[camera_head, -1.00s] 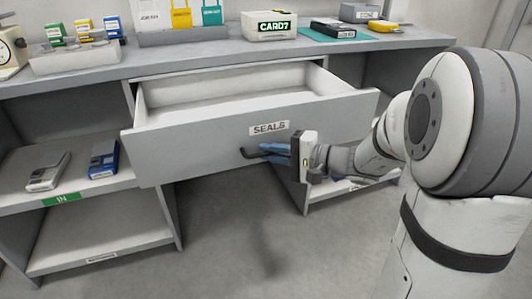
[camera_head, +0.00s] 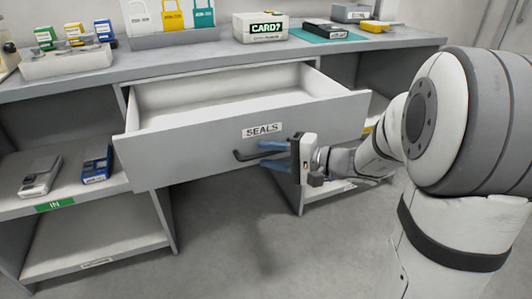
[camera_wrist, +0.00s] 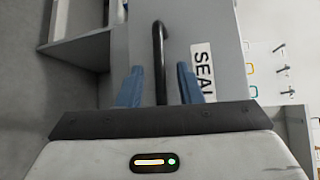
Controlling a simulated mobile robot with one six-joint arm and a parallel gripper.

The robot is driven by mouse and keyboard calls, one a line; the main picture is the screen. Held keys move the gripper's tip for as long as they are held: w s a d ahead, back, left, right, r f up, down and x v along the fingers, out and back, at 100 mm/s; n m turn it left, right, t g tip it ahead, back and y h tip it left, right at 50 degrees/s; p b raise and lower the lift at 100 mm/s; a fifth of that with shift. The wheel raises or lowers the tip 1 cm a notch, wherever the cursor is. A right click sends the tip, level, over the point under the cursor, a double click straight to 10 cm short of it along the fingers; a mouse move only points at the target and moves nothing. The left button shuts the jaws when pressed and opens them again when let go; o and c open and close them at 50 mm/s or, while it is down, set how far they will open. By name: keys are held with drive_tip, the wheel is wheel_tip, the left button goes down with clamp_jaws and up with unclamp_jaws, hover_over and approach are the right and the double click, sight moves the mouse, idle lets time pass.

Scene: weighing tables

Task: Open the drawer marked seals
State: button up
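The grey drawer (camera_head: 190,158) with the white "SEALS" label (camera_head: 262,130) stands pulled well out from under the counter, and its inside looks empty. Its dark bar handle (camera_head: 240,156) is on the front below the label. My gripper (camera_head: 262,155) is at the drawer front with its blue fingers spread apart. In the wrist view the handle (camera_wrist: 159,50) runs between the two fingers (camera_wrist: 160,70), with a gap on each side. The label (camera_wrist: 202,70) shows there turned sideways, right of the fingers.
The counter (camera_head: 210,58) above holds a "CARD?" box (camera_head: 262,27), a teal mat (camera_head: 330,35) with a dark device, and a tray of small boxes (camera_head: 80,62). A left shelf marked "IN" (camera_head: 54,205) holds two devices. The floor below the drawer is clear.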

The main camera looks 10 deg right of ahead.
drive_tip(key=p+v, duration=0.1)
drive_tip(key=v, duration=0.5)
drive_tip(key=shift+d, duration=0.2)
drive_tip(key=s+a+r+n+g+h+p, duration=0.45)
drive_tip(key=s+r+g+h+p, duration=0.2)
drive_tip(key=s+r+p, duration=0.9)
drive_tip(key=d+r+n+h+p, duration=0.1)
drive_tip(key=d+r+h+p, duration=0.2)
drive_tip(key=p, duration=0.5)
drive_tip(key=d+r+n+t+h+p, duration=0.1)
drive_tip(key=d+r+n+h+p, duration=0.1)
drive_tip(key=r+h+p, duration=0.3)
wheel_tip(320, 180, up, 3)
drive_tip(key=d+p, duration=0.1)
drive_tip(key=p, duration=0.2)
drive_tip(key=shift+s+d+f+p, duration=0.2)
drive_tip(key=shift+s+d+p, duration=0.1)
drive_tip(key=shift+d, duration=0.05)
